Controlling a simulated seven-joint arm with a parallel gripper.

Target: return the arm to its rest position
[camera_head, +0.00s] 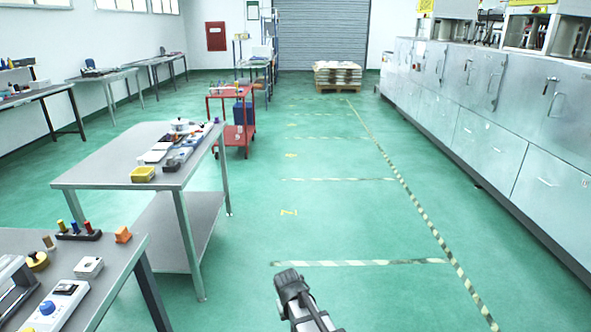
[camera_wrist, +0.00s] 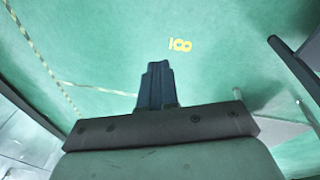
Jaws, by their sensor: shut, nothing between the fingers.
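My gripper (camera_head: 286,277) shows at the bottom middle of the head view, dark and out over the green floor. In the wrist view my gripper (camera_wrist: 157,70) has its fingers together, with nothing between them. Nothing touches the gripper in either view.
A near table (camera_head: 120,262) with small parts stands at the lower left, and a second table (camera_head: 95,178) behind it. A red trolley (camera_head: 219,120) is farther back. Metal cabinets (camera_head: 480,135) line the right. The floor aisle between is clear.

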